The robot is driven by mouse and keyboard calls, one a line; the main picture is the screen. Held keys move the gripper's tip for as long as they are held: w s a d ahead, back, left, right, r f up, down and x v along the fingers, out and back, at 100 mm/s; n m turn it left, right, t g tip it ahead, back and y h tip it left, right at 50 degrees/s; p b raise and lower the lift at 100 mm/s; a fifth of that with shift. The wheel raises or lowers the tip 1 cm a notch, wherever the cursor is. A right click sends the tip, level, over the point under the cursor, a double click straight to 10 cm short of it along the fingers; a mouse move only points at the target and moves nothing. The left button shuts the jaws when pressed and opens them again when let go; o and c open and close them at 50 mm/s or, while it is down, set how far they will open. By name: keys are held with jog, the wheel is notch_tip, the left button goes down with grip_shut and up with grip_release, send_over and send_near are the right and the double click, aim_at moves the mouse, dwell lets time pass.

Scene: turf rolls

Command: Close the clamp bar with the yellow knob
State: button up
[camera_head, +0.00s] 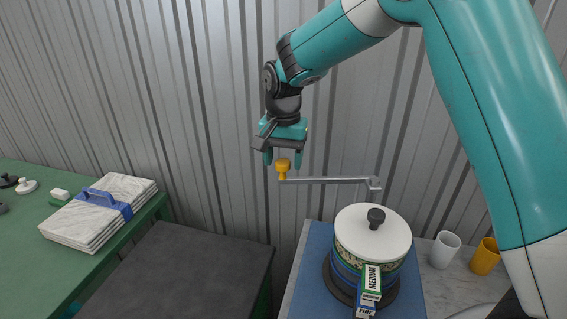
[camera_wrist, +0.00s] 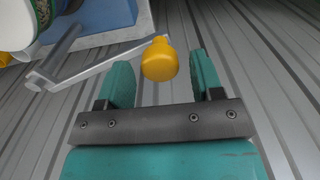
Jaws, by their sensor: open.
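The yellow knob (camera_head: 283,168) sits at the left end of the grey clamp bar (camera_head: 328,181). The bar runs level to a grey post (camera_head: 374,188) behind the white-lidded round pot (camera_head: 372,236). My gripper (camera_head: 284,160) points down with the knob at its fingertips. In the wrist view, my gripper (camera_wrist: 162,85) is open, its two teal fingers apart. The yellow knob (camera_wrist: 160,60) shows between and just beyond the fingertips, nearer the left one. I cannot tell whether a finger touches it. The clamp bar (camera_wrist: 100,66) leads off to the left there.
The pot stands on a blue board (camera_head: 312,262). A white cup (camera_head: 445,249) and yellow cup (camera_head: 485,257) stand right. A dark table (camera_head: 185,268) is left. A corrugated wall (camera_head: 215,120) stands close behind.

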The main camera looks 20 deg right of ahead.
jog(key=shift+f, duration=1.35)
grip_shut()
